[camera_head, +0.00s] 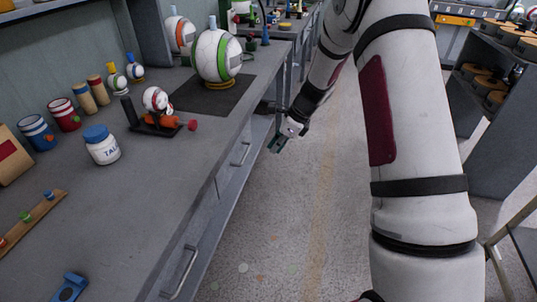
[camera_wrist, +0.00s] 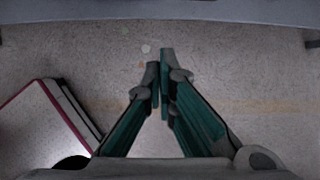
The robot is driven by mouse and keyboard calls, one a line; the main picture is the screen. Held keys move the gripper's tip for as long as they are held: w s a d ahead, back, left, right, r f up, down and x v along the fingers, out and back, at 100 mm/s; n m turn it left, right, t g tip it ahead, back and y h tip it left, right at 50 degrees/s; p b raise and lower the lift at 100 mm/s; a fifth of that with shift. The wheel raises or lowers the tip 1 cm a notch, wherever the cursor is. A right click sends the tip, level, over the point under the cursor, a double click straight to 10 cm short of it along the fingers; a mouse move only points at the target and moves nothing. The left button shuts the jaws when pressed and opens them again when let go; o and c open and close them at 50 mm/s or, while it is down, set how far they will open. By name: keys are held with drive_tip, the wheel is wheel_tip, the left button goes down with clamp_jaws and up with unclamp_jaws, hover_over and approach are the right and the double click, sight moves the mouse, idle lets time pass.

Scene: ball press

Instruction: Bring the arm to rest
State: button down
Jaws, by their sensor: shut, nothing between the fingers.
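My arm (camera_head: 412,130) reaches down from the upper right in the head view. My gripper (camera_head: 276,143) hangs over the floor beside the workbench, to the right of its drawers and apart from them. In the wrist view my gripper (camera_wrist: 160,75) shows two green fingers with grey tips close together. It is shut with nothing between the fingers. The speckled floor (camera_wrist: 220,60) lies below it.
A grey workbench (camera_head: 150,200) with drawer handles runs along the left. On it are a large ball (camera_head: 215,55) on a dark mat, a small ball in a press (camera_head: 158,105) and a white jar (camera_head: 101,148). Dark shelves (camera_head: 495,110) stand at right.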

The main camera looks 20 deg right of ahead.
drive_tip(key=s+a+r+n+h+p, duration=0.1)
drive_tip(key=s+a+r+n+p, duration=0.2)
drive_tip(key=s+r+n, duration=0.8)
drive_tip(key=s+a+r+n+p, duration=0.1)
drive_tip(key=s+a+r+p, duration=0.2)
drive_tip(key=s+r, duration=0.9)
drive_tip(key=s+r+n+h+p, duration=0.1)
drive_tip(key=s+r+n+p, duration=0.1)
drive_tip(key=s+r+n, duration=0.4)
drive_tip(key=s+d+r+n+t+h+p, duration=0.1)
drive_tip(key=s+r+n, duration=0.5)
drive_tip(key=s, duration=0.8)
drive_tip(key=r+h+p, duration=0.1)
drive_tip(key=p, duration=0.1)
drive_tip(key=shift+s+r+n+p, duration=0.15)
drive_tip(key=shift+r+n+p, duration=0.1)
drive_tip(key=shift+n+p, duration=0.1)
drive_tip(key=shift+a, duration=0.1)
